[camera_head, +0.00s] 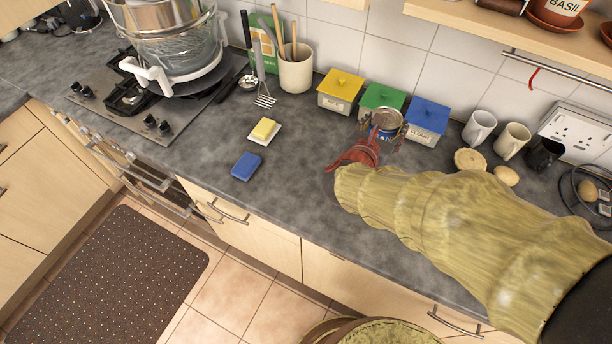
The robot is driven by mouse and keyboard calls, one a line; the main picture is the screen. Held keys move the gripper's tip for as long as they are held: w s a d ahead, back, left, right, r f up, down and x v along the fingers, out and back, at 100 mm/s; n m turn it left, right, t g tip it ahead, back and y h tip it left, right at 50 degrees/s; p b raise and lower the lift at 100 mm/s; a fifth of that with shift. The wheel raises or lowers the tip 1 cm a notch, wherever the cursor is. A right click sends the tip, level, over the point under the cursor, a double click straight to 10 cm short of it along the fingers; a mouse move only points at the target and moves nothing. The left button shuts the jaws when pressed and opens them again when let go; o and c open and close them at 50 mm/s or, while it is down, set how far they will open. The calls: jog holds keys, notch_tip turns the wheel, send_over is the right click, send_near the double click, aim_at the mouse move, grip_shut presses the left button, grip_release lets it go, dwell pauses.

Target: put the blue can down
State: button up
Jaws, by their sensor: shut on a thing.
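The blue can (384,132) has a silver top and a blue label, and it is upright in front of the green and blue canisters. My gripper (386,126) is shut on it, with fingers at its left and right sides. The red part of my gripper hides the can's lower front. I cannot tell whether its base touches the grey worktop (300,192). My arm in its yellowish sleeve reaches in from the lower right.
Yellow (340,91), green (382,97) and blue (427,120) canisters stand by the wall. The worktop between sponge and gripper is clear.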

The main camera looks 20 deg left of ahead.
jog(key=s+a+n+y+b, duration=0.1)
jog(key=s+a+y+b, duration=0.1)
jog(key=s+a, duration=0.75)
jog(key=s+a+n+y+b, duration=0.1)
jog(key=s+a, duration=0.5)
jog(key=s, duration=0.6)
jog(key=shift+w+a+f+b, duration=0.35)
jog(key=shift+w+f+b, duration=0.95)
jog(key=shift+w+f, duration=0.85)
jog(key=shift+w+a+f+b, duration=0.35)
jog(key=shift+w+f+b, duration=0.9)
jog(key=shift+w+f, duration=0.9)
jog(key=shift+w+a+f+b, duration=0.35)
jog(key=shift+w+f+b, duration=0.95)
jog(key=shift+w+f, duration=0.85)
jog(key=shift+w+r, duration=0.15)
jog(key=shift+w, duration=0.05)
jog(key=o, duration=1.6)
